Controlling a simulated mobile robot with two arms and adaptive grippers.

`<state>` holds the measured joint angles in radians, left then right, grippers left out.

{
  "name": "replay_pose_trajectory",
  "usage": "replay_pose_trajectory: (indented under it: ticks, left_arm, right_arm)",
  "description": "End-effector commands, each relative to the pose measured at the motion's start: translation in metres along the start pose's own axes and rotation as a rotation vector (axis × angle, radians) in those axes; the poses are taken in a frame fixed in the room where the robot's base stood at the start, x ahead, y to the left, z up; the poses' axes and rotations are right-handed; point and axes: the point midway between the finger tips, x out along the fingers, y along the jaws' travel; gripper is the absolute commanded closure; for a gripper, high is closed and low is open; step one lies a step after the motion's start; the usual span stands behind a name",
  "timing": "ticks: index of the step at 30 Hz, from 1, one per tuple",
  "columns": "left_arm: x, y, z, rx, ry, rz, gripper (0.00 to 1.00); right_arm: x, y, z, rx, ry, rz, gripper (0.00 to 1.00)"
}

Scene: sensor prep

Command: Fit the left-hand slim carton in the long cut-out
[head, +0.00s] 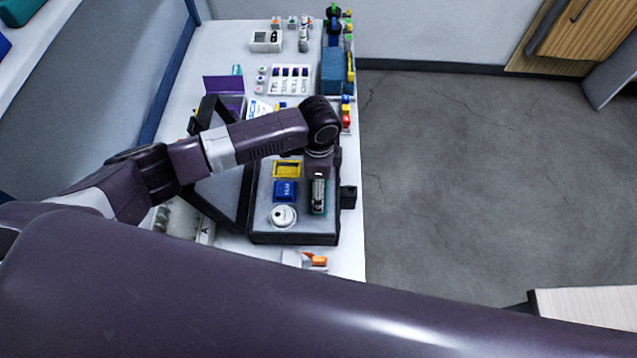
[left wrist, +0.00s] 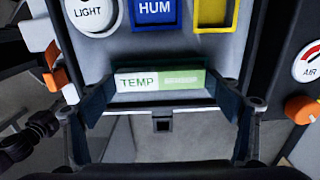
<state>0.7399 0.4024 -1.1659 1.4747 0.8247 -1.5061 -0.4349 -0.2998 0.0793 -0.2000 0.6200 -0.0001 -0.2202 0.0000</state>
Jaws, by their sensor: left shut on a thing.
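The slim carton (left wrist: 160,80), white and green and marked TEMP, lies lengthwise between the fingers of my left gripper (left wrist: 164,88) in the left wrist view. The gripper is shut on it, one finger at each end. The carton lies at the long dark-edged cut-out in the grey foam of the open case (head: 262,225). I cannot tell how deep it sits. In the head view my left gripper (head: 319,174) is over the right part of the case, partly hiding the carton. My right gripper is not in view.
Beside the carton in the foam are a white round LIGHT piece (head: 283,216), a blue HUM piece (head: 285,190) and a yellow-framed piece (head: 287,169). A teal box (head: 332,71) and a white labelled tray (head: 290,79) stand farther back. Open floor (head: 480,190) lies right of the bench.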

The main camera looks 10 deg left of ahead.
Motion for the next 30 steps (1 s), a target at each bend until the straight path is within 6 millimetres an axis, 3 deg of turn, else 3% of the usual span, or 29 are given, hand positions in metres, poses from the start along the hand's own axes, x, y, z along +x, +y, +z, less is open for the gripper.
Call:
replay_pose_trajectory:
  ticks: [30]
  left_arm:
    - [0.0048, 0.0005, 0.0002, 0.000, 0.000, 0.001, 0.38]
  right_arm:
    - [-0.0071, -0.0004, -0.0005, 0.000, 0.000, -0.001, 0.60]
